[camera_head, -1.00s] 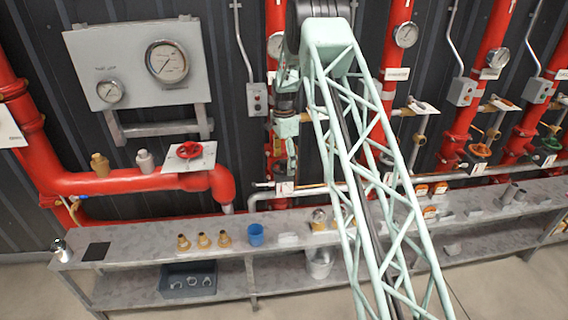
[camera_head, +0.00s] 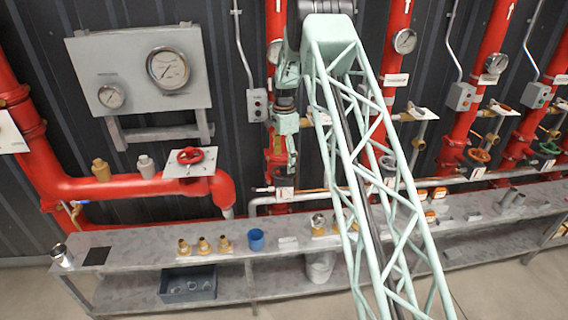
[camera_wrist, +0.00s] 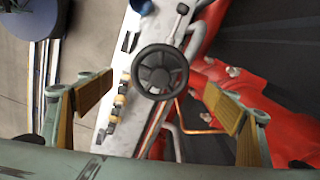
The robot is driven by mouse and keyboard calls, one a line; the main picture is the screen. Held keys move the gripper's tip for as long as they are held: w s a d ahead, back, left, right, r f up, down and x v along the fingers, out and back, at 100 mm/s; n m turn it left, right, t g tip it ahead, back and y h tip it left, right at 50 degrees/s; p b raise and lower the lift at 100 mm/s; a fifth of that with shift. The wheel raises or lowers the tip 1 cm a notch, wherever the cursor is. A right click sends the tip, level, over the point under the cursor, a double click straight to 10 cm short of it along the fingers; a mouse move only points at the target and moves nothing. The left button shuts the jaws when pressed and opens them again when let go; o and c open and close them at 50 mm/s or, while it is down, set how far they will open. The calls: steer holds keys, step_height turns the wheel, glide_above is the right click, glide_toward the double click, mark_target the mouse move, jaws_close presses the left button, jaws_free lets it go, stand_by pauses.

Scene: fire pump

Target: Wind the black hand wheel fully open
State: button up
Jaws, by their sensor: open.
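The black hand wheel (camera_wrist: 160,72) shows face-on in the wrist view, with a round hub and several spokes. My gripper (camera_wrist: 159,90) is open, its two wood-coloured finger pads spread wide to the left and right of the wheel. The wheel appears beyond the fingertips, and neither finger visibly touches it. In the head view my gripper (camera_head: 290,158) hangs pointing down in front of the red pipework, above the bench.
A grey bench (camera_head: 130,244) runs below, holding brass fittings (camera_head: 203,246) and a blue cup (camera_head: 256,240). A red hand wheel (camera_head: 190,156) and a gauge panel (camera_head: 140,75) are at left. Red pipes (camera_wrist: 255,90) lie near the right finger in the wrist view.

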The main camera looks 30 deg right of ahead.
steer(key=shift+r+p, duration=0.45)
steer(key=shift+r, duration=1)
